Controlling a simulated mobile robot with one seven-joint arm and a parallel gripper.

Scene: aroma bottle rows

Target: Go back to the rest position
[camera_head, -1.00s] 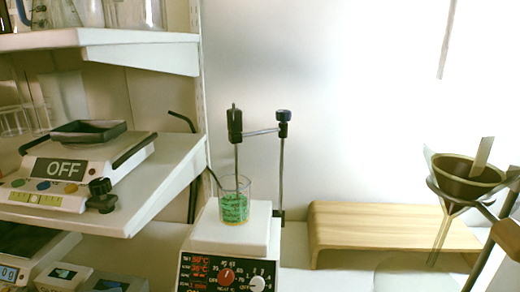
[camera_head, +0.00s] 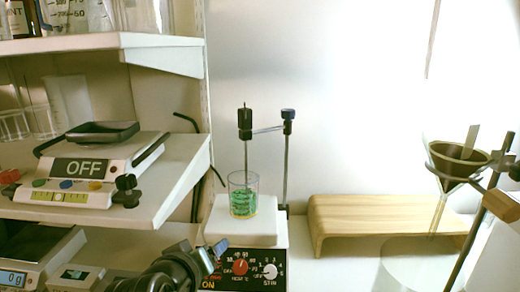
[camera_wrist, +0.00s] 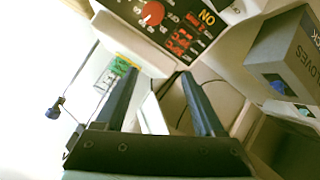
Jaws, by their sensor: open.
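My gripper (camera_head: 207,258) shows at the bottom of the head view, in front of the left part of the hot-plate stirrer and below the shelf. In the wrist view my gripper (camera_wrist: 158,75) has its two dark fingers apart, with nothing held between them. The stirrer's control panel (camera_wrist: 165,22) shows beyond the fingertips, tilted in that view. No rest position is marked in either view.
A glass beaker (camera_head: 243,196) with green contents stands on the white hot-plate stirrer (camera_head: 240,230). Shelves with a balance (camera_head: 90,168) are at the left. A wooden stand (camera_head: 390,212) and a funnel (camera_head: 458,160) are at the right. A grey glove box (camera_wrist: 285,60) shows in the wrist view.

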